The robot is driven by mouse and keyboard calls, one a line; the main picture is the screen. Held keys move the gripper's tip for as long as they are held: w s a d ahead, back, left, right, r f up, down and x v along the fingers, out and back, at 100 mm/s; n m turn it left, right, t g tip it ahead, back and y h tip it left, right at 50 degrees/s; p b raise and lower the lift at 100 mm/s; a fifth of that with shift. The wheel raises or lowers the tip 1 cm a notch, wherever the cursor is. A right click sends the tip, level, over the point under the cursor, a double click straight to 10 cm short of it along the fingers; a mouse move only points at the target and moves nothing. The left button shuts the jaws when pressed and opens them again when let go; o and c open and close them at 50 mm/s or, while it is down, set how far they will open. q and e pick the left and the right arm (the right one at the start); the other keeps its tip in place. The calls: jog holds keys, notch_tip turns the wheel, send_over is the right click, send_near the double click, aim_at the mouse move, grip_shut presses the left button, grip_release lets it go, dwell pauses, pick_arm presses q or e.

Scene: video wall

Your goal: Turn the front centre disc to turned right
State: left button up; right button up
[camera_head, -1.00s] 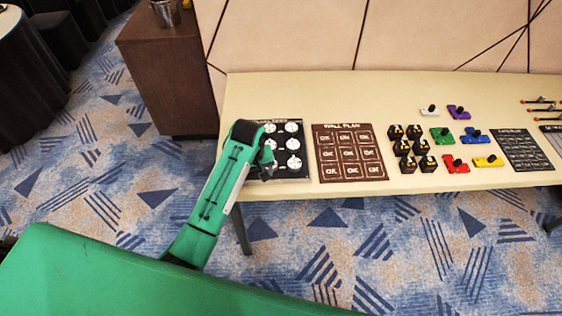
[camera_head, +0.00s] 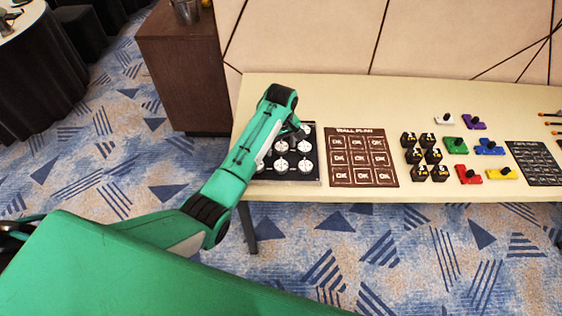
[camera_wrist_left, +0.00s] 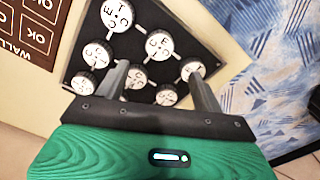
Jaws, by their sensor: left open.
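A dark panel (camera_head: 314,178) with several white round discs lies at the left end of the table. The front centre disc (camera_head: 282,165) is in the row nearest the table's front edge; in the left wrist view it is the white disc (camera_wrist_left: 158,43) with dark letters. My left gripper (camera_head: 300,132) is over the panel's back part, and my arm hides some discs. In the left wrist view the gripper (camera_wrist_left: 156,68) is open, its fingers spread, with the front centre disc just beyond and between the tips. No contact can be made out.
A brown wall plan board (camera_head: 361,157) lies right of the panel. Black blocks (camera_head: 420,156), coloured pieces (camera_head: 467,173) and a dark card (camera_head: 537,163) lie farther right. A brown cabinet (camera_head: 182,70) stands left of the table.

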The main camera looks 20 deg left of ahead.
aim_at(281, 165)
pick_arm(q)
notch_tip(281, 165, down, 10)
jog(key=shift+r+p, duration=0.1)
jog(key=shift+p, duration=0.3)
jog(key=c, duration=1)
